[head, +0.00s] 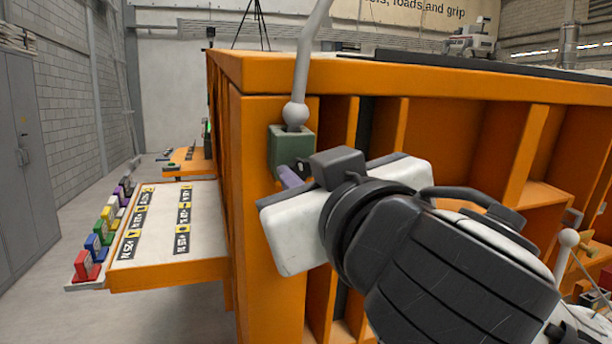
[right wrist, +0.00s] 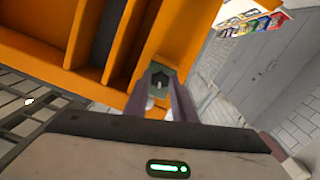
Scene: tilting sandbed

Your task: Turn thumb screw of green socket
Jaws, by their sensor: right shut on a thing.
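The green socket (head: 291,150) is a small block on the corner post of the orange sandbed frame (head: 262,215). A grey rod (head: 306,60) with a ball at its lower end rises from its top. In the right wrist view the green socket (right wrist: 165,68) faces me, with its dark thumb screw (right wrist: 158,81) between the purple-grey fingers. My right gripper (head: 287,177) is at the socket's lower front, and it also shows in the right wrist view (right wrist: 160,88). It is shut on the thumb screw, whose contact is partly hidden by the fingers. My left gripper is not in view.
An orange-edged side table (head: 206,230) with labels and a row of coloured blocks stands left of the frame. Orange ribs (head: 390,130) form recesses behind my right arm. Another ball-ended rod (head: 568,238) shows at lower right. Grey lockers (head: 25,150) stand at far left.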

